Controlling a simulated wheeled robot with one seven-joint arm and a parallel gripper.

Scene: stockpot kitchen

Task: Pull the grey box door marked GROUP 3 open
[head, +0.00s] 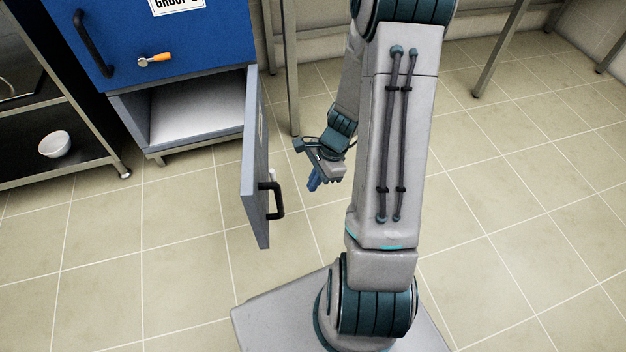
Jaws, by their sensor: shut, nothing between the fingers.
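The grey box (190,108) sits low under a blue box, and its inside shows empty where I can see in. Its grey door (250,165) is swung well open on the right side, seen nearly edge-on, with a black handle (277,200) on its outer face. A white label on that face shows only as a sliver, and its text cannot be read. My gripper (313,186) is shut and empty, to the right of the door and apart from the handle.
The blue box (170,40) above has a black handle, an orange-handled key and a partly cut-off GROUP label. A shelf rack with a white bowl (54,144) stands at the left. Metal table legs (500,48) stand behind. The tiled floor (520,200) at the right is clear.

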